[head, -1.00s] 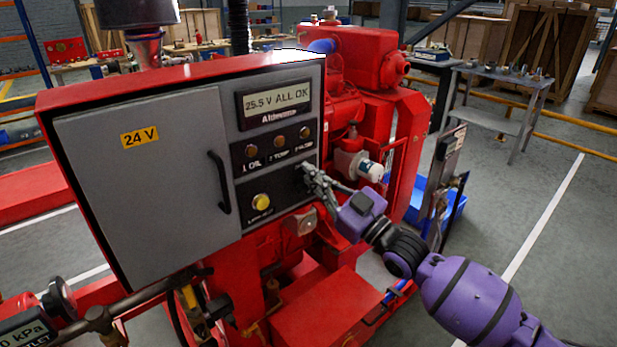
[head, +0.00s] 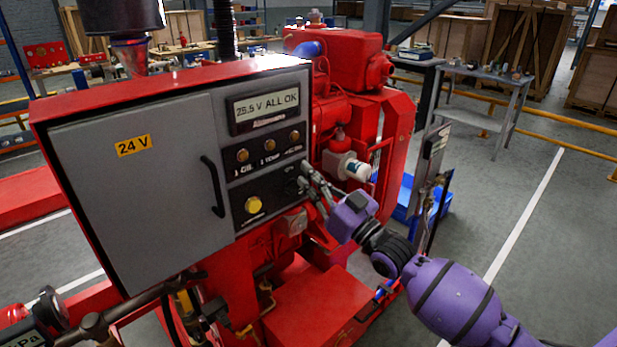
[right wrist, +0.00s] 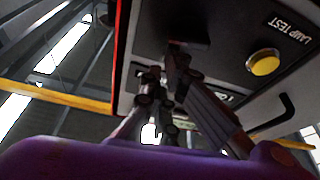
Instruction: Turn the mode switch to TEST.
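The grey control panel (head: 135,190) in its red box fills the left of the head view. The mode switch (head: 292,186) is a small dark control at the panel's lower right, right of the yellow lamp-test button (head: 253,205). Its pointer position is too small to read. My right gripper (head: 305,176) is just right of the switch, its fingers pointing at the panel. The yellow button also shows there (right wrist: 263,62). My left gripper is not in view.
The display (head: 266,107) reads "25.5 V ALL OK", above several small round indicators (head: 269,145). A black door handle (head: 213,187) sticks out left of the button. The red engine (head: 350,100) stands behind the panel. Open floor lies to the right.

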